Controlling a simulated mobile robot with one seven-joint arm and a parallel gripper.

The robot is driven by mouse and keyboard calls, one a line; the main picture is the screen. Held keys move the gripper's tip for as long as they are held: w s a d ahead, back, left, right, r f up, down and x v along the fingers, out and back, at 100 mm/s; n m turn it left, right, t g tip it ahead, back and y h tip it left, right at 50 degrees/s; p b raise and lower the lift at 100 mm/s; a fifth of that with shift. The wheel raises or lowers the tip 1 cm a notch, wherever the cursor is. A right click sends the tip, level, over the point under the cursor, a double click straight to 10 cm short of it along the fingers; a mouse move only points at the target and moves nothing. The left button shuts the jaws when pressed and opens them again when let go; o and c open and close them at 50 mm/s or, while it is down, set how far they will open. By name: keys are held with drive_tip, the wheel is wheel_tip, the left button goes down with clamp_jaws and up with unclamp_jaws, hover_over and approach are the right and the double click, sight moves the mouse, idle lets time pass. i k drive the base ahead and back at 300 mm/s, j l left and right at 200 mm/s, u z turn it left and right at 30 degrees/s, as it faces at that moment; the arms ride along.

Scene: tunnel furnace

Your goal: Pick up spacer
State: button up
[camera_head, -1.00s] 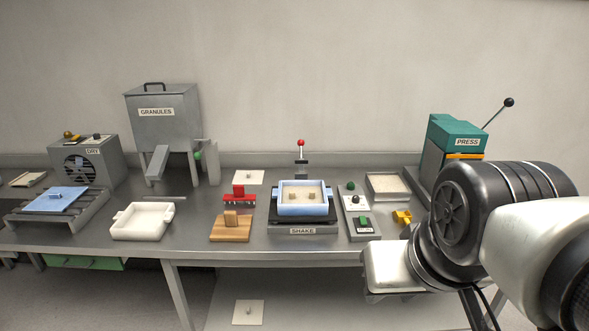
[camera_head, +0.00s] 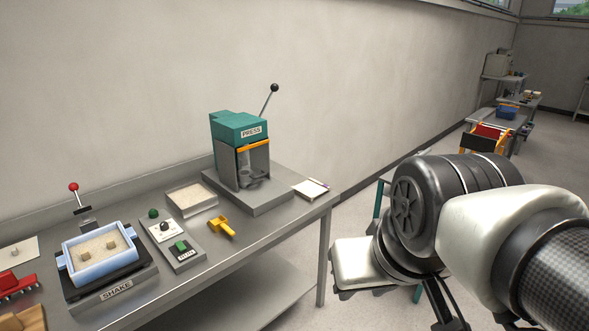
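No thing in view is labelled as the spacer, and I cannot tell for sure which one it is. Two small tan blocks (camera_head: 111,244) sit on the pale granules in a blue tray (camera_head: 92,272) on the shake stand at left. A small yellow piece (camera_head: 222,227) lies on the bench in front of a shallow grey tray. A red toothed piece (camera_head: 12,283) is partly cut off at the left edge. The end of my arm (camera_head: 365,262) is at lower right, off the bench's right end.
A green press (camera_head: 238,125) with a lever stands at the bench's back right. A flat pale piece (camera_head: 311,188) lies by the bench's right corner. A control box (camera_head: 171,238) is beside the shake stand. Open floor and further tables (camera_head: 497,120) are at right.

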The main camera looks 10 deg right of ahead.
sight(85, 254)
drive_tip(key=z, duration=0.15)
drive_tip(key=k+j+u, duration=0.1)
drive_tip(key=u, duration=0.35)
drive_tip(key=j+u, duration=0.3)
drive_tip(key=u, duration=0.2)
drive_tip(key=j+u, duration=0.25)
drive_tip(key=u, duration=0.2)
drive_tip(key=i, duration=1.6)
